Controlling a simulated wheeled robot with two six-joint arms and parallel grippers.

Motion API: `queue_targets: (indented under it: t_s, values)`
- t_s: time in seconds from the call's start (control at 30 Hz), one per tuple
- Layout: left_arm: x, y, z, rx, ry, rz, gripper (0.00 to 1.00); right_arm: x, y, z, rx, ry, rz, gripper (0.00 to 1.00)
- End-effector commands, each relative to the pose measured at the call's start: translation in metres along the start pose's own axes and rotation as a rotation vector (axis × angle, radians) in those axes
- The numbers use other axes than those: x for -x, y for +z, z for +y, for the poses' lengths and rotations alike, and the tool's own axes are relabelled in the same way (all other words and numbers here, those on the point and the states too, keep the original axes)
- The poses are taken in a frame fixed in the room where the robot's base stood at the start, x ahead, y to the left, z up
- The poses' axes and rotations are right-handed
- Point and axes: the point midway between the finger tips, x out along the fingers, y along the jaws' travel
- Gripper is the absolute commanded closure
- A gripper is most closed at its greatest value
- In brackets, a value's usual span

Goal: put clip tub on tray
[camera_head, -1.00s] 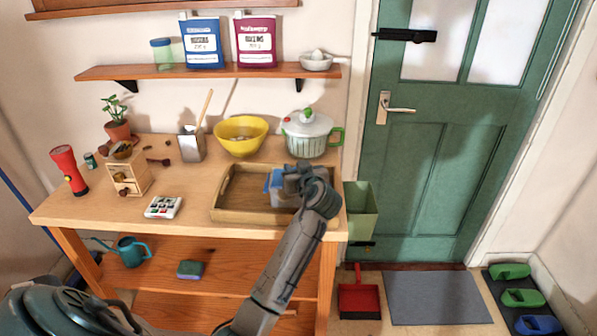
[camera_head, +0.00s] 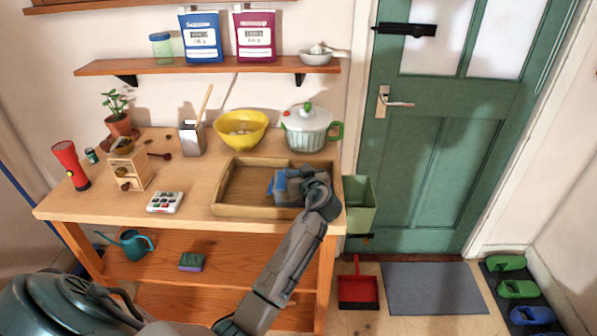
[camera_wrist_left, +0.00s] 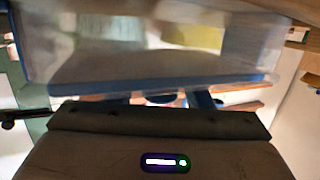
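The clip tub (camera_head: 281,184), translucent with blue edges, is at the right part of the wooden tray (camera_head: 238,186). My left gripper (camera_head: 300,187) is over it and appears shut on it, hiding much of the tub. I cannot tell if its base touches the tray floor. In the left wrist view the tub's clear wall and blue rim (camera_wrist_left: 165,84) fill the space right before the gripper; its fingers are mostly hidden. My right gripper is not in view.
The left half of the tray is empty. A yellow bowl (camera_head: 241,133) and a lidded pot (camera_head: 307,130) stand behind it. A small panel with buttons (camera_head: 165,202) lies to its left. A green bin (camera_head: 358,205) stands to the right of the bench.

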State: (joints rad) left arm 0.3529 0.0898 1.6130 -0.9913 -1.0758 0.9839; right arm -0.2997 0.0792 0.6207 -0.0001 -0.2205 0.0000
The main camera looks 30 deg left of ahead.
Motion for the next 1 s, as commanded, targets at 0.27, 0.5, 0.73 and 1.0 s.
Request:
queue_targets:
  t_s: [0.27, 0.5, 0.73, 1.0]
  values:
    - [0.000, -0.001, 0.000, 0.000, 0.000, 0.000, 0.51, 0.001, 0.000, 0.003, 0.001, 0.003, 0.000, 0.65]
    - [0.022, 0.002, 0.001, 0.003, 0.002, -0.001, 0.51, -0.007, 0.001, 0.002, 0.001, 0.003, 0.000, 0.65]
    - [0.074, 0.003, 0.001, 0.005, 0.003, -0.003, 0.51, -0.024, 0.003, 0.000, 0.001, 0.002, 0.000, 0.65]
    - [0.113, 0.000, 0.000, 0.002, 0.001, -0.001, 0.51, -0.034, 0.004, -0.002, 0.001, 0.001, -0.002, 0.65]
